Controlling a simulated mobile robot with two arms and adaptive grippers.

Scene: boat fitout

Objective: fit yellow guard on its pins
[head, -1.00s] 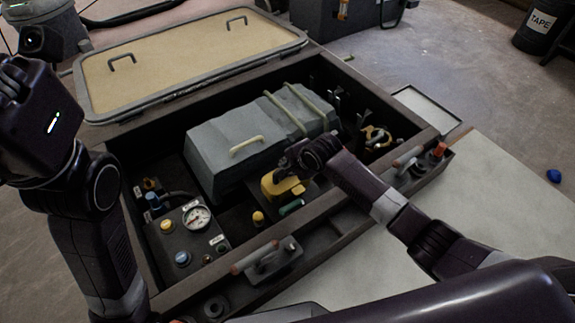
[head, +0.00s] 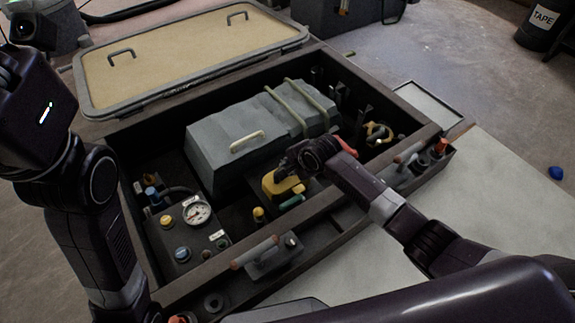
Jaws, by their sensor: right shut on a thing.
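The yellow guard (head: 277,186) is inside the dark open compartment, in front of the grey block-shaped unit. My right gripper (head: 288,170) is over the guard from the upper right and is shut on it. The wrist hides part of the guard and the jaws' contact. The pins under the guard cannot be made out, so I cannot tell whether it is seated or above them. My left arm (head: 95,180) stands at the left edge; its gripper's fingers are not in view.
The grey unit (head: 225,150) with straps and a pale handle fills the middle of the compartment. A gauge panel (head: 180,236) with coloured knobs lies at the left. The raised compartment rim (head: 225,262) runs along the front. A beige hatch lid (head: 185,60) lies open behind.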

